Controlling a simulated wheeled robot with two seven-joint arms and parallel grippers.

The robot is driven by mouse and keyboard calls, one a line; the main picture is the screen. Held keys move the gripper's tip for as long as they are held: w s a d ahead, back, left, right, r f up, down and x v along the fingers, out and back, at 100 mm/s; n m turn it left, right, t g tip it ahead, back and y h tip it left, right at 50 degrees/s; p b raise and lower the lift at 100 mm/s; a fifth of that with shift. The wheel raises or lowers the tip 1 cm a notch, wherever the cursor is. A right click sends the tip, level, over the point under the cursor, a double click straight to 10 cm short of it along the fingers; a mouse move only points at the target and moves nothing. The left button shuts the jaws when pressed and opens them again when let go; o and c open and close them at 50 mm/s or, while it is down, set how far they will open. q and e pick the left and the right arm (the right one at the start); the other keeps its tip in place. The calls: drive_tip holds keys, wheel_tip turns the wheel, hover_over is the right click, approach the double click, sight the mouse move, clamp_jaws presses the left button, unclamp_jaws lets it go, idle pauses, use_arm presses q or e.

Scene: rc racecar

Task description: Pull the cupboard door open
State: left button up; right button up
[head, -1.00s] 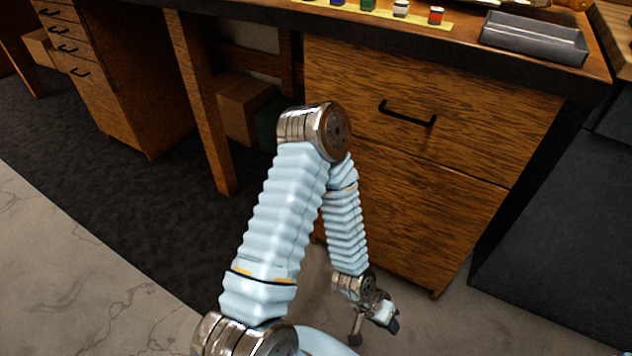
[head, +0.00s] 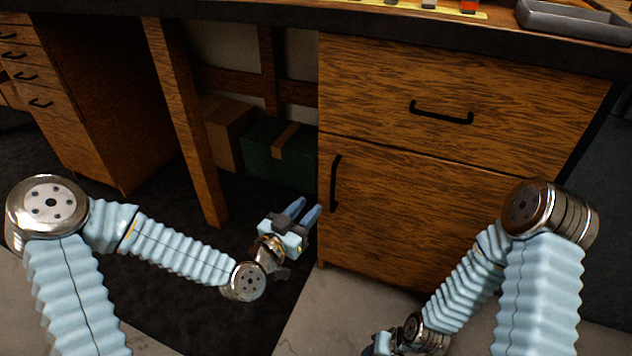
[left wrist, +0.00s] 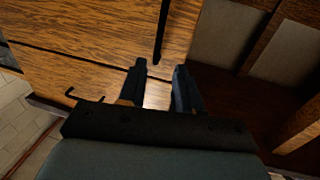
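The wooden cupboard door (head: 415,215) is closed under a drawer. Its black vertical handle (head: 334,184) sits near the door's left edge. My left gripper (head: 308,206) is open and empty, just left of and slightly below the handle, apart from it in the head view. In the left wrist view the two fingers (left wrist: 160,68) are spread, and the handle (left wrist: 161,32) lies ahead, roughly in line with the gap between them. My right gripper (head: 384,345) is low at the bottom edge, partly cut off, so its fingers cannot be made out.
The drawer (head: 460,90) above the door has a black horizontal handle (head: 441,112). Left of the cupboard is an open bay with a green box (head: 265,150), a brown box (head: 225,132) and a wooden table leg (head: 186,120). A grey tray (head: 575,20) stands on the worktop.

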sight(332, 183)
use_arm(q)
drive_tip(key=x, duration=1.2)
drive_tip(key=shift+d+f, duration=0.1)
drive_tip(key=shift+d, duration=0.05)
clamp_jaws()
